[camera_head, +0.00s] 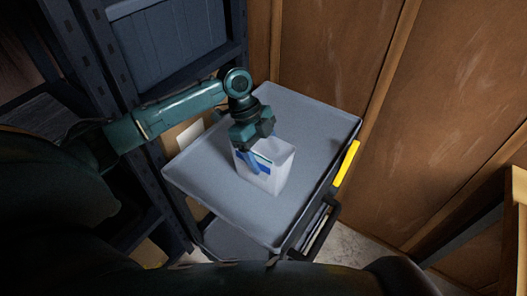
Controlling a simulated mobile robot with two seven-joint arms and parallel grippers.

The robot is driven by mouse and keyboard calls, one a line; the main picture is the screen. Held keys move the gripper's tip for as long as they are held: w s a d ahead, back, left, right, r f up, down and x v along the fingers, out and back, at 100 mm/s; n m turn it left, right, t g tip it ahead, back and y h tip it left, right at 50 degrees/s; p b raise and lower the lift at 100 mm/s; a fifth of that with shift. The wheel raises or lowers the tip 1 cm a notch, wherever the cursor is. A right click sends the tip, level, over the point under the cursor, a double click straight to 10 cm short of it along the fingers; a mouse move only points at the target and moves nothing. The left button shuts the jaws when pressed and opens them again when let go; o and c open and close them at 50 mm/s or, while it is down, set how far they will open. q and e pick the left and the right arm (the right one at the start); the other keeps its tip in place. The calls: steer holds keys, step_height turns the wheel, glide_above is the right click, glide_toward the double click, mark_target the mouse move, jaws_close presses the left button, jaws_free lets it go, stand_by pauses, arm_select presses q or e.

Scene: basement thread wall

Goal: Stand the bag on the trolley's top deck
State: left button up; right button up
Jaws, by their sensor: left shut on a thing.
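The bag (270,178) is white with a blue patch and an open top. It is upright over the middle of the trolley's grey top deck (215,185). Its base looks to be at the deck surface, but I cannot tell whether it touches. My left gripper (253,153) is shut on the bag at its near left upper side, with the arm reaching in from the left. The gripper hides part of the bag's rim. My right gripper is out of view.
The deck has a low raised rim and is clear around the bag. A yellow strip (346,163) marks its right side. Dark metal shelving (125,75) with a blue-grey bin (175,40) stands at left. A wooden wall (440,90) is behind, and a wooden frame (520,200) at right.

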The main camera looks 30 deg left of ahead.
arm_select(q)
steer(key=o, duration=1.2)
steer(key=v, duration=1.2)
